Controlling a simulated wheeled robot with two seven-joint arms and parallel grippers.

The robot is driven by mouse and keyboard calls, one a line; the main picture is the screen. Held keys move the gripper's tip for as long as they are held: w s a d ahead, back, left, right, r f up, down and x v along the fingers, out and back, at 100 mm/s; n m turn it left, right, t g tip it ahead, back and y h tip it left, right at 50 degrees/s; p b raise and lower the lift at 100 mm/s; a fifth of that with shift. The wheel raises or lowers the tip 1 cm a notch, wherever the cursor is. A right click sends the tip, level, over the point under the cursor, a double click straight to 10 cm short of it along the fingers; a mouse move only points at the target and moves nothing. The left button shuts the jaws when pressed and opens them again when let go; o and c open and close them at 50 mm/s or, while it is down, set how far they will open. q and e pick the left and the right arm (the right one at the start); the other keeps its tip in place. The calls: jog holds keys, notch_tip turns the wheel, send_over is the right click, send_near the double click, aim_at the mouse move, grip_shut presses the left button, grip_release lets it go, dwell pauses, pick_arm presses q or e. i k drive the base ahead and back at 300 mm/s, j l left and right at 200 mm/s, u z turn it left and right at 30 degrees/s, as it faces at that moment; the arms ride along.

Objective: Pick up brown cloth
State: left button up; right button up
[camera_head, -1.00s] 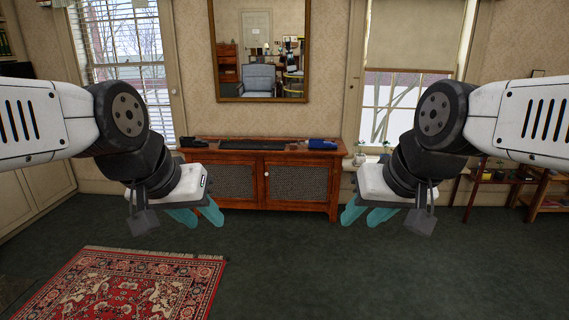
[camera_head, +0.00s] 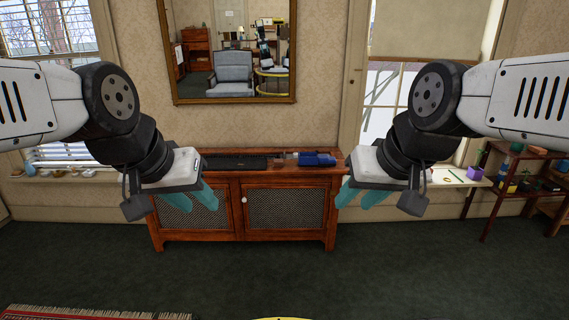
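I cannot make out a brown cloth for certain in the head view. The wooden cabinet (camera_head: 240,223) stands ahead against the wall, with a dark flat object (camera_head: 237,162) and a blue object (camera_head: 316,159) on its top. My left gripper (camera_head: 201,208) hangs at the left in front of the cabinet, its teal fingers apart and empty. My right gripper (camera_head: 354,206) hangs at the right in front of the cabinet, also with fingers apart and empty.
A plant shelf (camera_head: 500,190) stands at the right by the window. A patterned rug (camera_head: 85,313) shows at the bottom left, and a yellow edge (camera_head: 283,318) at the bottom middle. A framed mirror (camera_head: 235,98) hangs above the cabinet. The green carpet before the cabinet is clear.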

aim_at(276, 162)
jog(key=i, duration=2.9)
